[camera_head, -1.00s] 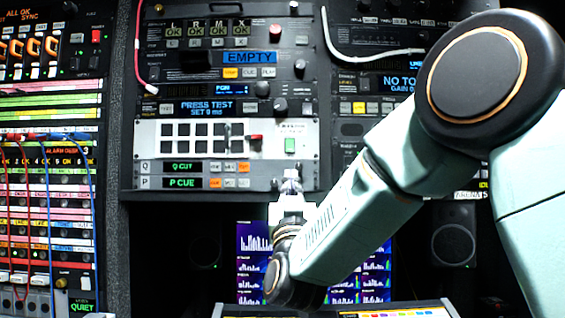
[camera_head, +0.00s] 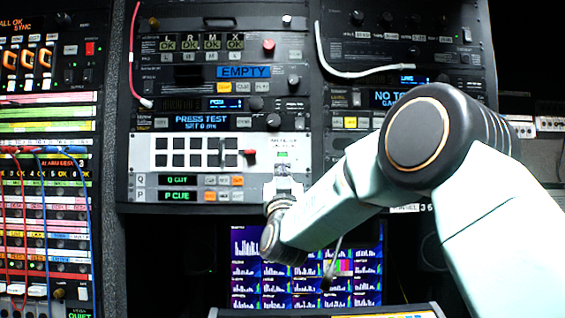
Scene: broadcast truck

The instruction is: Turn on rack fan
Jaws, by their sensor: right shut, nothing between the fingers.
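A white panel (camera_head: 140,152) with rows of dark square openings sits in the middle rack. A red lever (camera_head: 249,152) sticks out right of the openings. Further right is a small green-lit element (camera_head: 283,154) under a dark label too small to read. My right gripper (camera_head: 283,168) is shut and empty, its tips just below the green element and overlapping the panel's lower right part. I cannot tell whether the tips touch the panel. My left gripper is not in view.
Below the panel are the Q CUT and P CUE rows (camera_head: 179,188) with lit buttons. Above is the PRESS TEST display (camera_head: 202,122). A monitor (camera_head: 246,270) stands under the rack. A patch bay with red and blue cables (camera_head: 85,215) is at left.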

